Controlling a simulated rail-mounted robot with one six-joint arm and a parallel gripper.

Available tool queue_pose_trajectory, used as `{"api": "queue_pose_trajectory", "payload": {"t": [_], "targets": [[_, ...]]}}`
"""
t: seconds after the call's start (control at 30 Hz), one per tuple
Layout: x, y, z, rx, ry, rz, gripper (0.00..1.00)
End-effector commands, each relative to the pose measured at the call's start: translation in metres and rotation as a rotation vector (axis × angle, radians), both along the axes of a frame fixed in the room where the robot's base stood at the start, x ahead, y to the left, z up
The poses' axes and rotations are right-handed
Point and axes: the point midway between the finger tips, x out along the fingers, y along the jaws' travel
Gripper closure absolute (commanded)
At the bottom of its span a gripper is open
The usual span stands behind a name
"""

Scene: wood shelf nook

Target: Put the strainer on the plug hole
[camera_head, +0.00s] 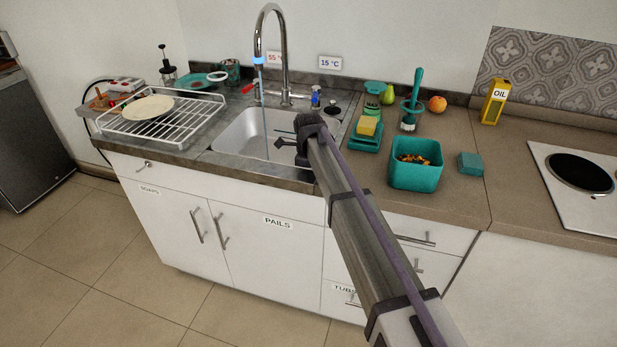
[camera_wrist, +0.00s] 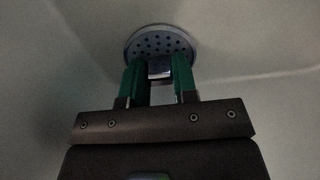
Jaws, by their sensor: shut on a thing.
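The strainer (camera_wrist: 160,43), a round grey-blue disc with small holes, is in the wrist view just beyond my fingertips. My gripper (camera_wrist: 159,66) has green fingers shut on the strainer's small central grip. In the head view my gripper (camera_head: 284,143) is over the right part of the white sink basin (camera_head: 238,134), low near the front rim, and the strainer is not distinguishable there. The plug hole is not visible in either view. Pale basin surface surrounds the strainer in the wrist view. I cannot tell whether the strainer touches the basin floor.
The tall faucet (camera_head: 284,55) stands behind the basin, with a thin blue stream falling from its spout. A dish rack (camera_head: 190,118) with a plate is to the left. A teal bin (camera_head: 415,175) and other items stand on the right counter.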

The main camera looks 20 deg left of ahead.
Motion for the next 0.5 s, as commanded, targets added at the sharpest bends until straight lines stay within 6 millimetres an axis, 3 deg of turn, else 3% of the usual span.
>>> {"api": "queue_pose_trajectory", "payload": {"t": [0.03, 0.07, 0.1, 0.3, 0.5], "targets": [[0.0, 0.0, -0.0037, 0.0, 0.0, 0.0, 1.0], [0.0, 0.0, -0.0034, 0.0, 0.0, 0.0, 0.72], [0.0, 0.0001, -0.0022, 0.0, 0.0, 0.0, 0.68], [0.0001, 0.0, -0.002, 0.0, 0.0, 0.0, 0.49], [0.0001, 0.0, -0.002, 0.0, 0.0, 0.0, 0.48]]}}
